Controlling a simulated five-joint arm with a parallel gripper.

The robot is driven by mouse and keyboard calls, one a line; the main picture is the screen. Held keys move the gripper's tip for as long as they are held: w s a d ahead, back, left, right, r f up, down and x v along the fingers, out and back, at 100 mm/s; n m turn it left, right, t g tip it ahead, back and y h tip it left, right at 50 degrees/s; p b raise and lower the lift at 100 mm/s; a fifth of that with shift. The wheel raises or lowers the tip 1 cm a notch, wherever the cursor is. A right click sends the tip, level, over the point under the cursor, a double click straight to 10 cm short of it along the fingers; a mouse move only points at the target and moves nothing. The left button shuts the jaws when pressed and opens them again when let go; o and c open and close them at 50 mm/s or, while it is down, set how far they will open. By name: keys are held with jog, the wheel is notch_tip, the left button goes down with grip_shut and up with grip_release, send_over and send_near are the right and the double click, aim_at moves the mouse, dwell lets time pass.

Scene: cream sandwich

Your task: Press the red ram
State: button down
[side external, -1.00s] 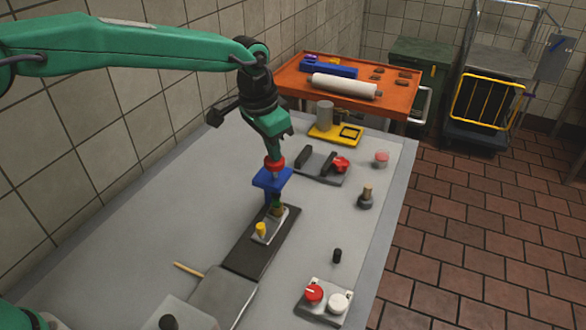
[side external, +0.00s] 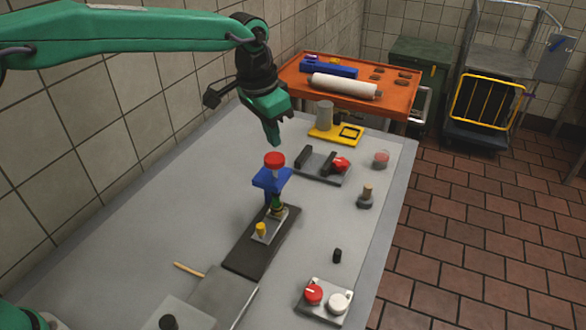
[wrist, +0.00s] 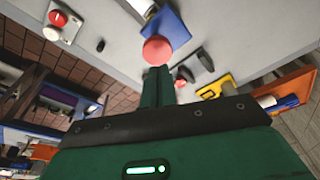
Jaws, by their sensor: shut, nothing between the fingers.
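The red ram (side external: 274,159) is a round red knob on top of a blue press body (side external: 271,181), which stands over the dark plate (side external: 246,259) on the grey table. In the wrist view, the ram (wrist: 157,50) shows just beyond my fingertips, with the blue body (wrist: 168,28) behind it. My gripper (side external: 276,142) is shut and empty, pointing down above the ram with a small gap in the side view. In the wrist view, the closed green fingers (wrist: 158,70) appear close to the ram's edge.
A panel with a red knob and a white knob (side external: 338,303) sits at the front right. A dark fixture with a red part (side external: 341,165) and a yellow stand (side external: 340,134) lie behind the press. An orange cart (side external: 296,75) stands beyond the table.

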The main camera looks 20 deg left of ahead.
jog(key=shift+r, duration=1.95)
jog(key=s+a+r+n+t, duration=0.1)
jog(key=s+a+r+n, duration=0.15)
jog(key=s+a, duration=0.5)
jog(key=s+a+r+n+t, duration=0.1)
jog(key=s+a+r, duration=0.2)
jog(key=s+a, duration=0.4)
jog(key=s+a+f+n, duration=0.1)
jog(key=s+a+f, duration=0.2)
jog(key=s, duration=0.4)
jog(key=s+a+f+n+t, duration=0.1)
jog(key=s+a+f, duration=0.2)
jog(key=s+a, duration=0.2)
jog(key=shift+s+a+f+t+y, duration=0.3)
jog(key=shift+s+f+y, duration=0.1)
jog(key=shift+s, duration=0.55)
